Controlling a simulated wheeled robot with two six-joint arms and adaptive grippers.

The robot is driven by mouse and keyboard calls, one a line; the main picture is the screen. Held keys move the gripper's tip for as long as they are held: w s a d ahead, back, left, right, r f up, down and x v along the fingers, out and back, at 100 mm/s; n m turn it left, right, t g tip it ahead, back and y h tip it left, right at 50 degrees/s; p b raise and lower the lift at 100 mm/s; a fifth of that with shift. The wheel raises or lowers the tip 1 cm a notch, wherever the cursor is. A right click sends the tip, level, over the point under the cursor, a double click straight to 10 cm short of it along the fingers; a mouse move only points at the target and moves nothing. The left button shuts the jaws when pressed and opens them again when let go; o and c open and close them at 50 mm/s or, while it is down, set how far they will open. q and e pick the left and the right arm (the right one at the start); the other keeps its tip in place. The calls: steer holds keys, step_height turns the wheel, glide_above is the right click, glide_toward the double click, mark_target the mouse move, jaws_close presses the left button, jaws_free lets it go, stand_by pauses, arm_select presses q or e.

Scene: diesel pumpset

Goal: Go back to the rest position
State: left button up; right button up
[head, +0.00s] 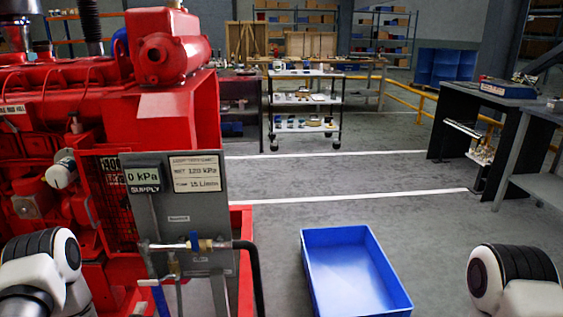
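Neither gripper shows in the head view. Only white and black joints of my two arms show, one at the bottom left corner and one at the bottom right corner. The red diesel pumpset (170,105) fills the left side. A grey panel (207,215) on its front carries a gauge (144,176) reading 0 kPa, labelled SUPPLY, and a label plate (195,172). Below them is a brass valve (205,246) with a blue handle (194,239) and a black hose (256,275) running down from its right. My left arm joint overlaps the pumpset in the picture; contact cannot be told.
An empty-looking blue bin (352,268) stands between the pumpset and my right arm. A wheeled trolley (306,100) with small parts stands farther back. Dark workbenches (485,105) are at the right. Grey floor (400,180) with white lines is clear in the middle.

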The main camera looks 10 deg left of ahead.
arm_select(q)
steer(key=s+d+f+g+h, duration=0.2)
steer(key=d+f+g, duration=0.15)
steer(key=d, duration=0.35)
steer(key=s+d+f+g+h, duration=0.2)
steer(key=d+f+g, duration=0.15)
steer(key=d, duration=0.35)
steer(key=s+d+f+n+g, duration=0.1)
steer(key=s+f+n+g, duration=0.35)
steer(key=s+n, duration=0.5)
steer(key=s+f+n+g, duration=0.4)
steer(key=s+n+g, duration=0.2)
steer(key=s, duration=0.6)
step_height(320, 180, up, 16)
steer(key=p, duration=1.6)
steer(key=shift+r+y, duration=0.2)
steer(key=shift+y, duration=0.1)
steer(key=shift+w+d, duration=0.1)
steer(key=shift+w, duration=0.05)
